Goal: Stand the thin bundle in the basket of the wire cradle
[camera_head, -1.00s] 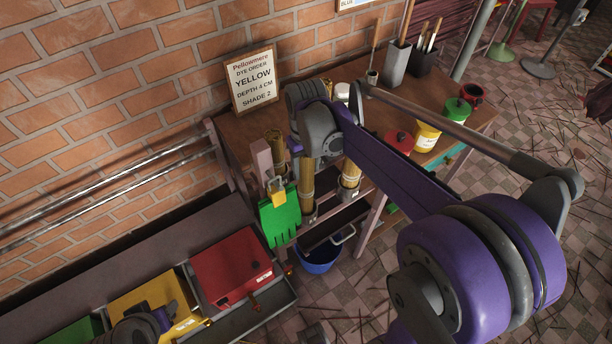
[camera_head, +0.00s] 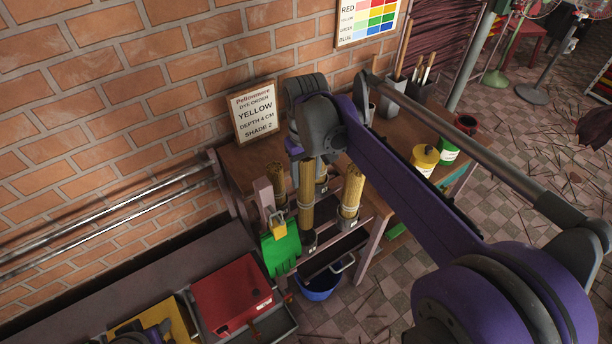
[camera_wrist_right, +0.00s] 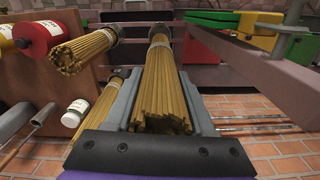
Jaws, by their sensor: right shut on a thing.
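My right gripper (camera_wrist_right: 160,82) is shut around a tan bundle of sticks (camera_wrist_right: 162,70) in the right wrist view, a jaw on each side. A dark round piece shows at the bundle's far end. In the head view a bundle (camera_head: 307,200) stands upright below my right wrist, which hides the jaws. Other bundles stand at the left (camera_head: 278,185) and at the right, with a pale band (camera_head: 351,188); part of one more (camera_head: 321,172) shows behind. I cannot pick out the wire cradle or its basket surely. My left gripper is not in view.
A wooden table (camera_head: 235,165) against the brick wall carries a dye order sign (camera_head: 257,112), a yellow jar (camera_head: 425,158) and a green jar (camera_head: 447,150). A blue bucket (camera_head: 318,285) stands below. A red box (camera_head: 230,290) is at lower left.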

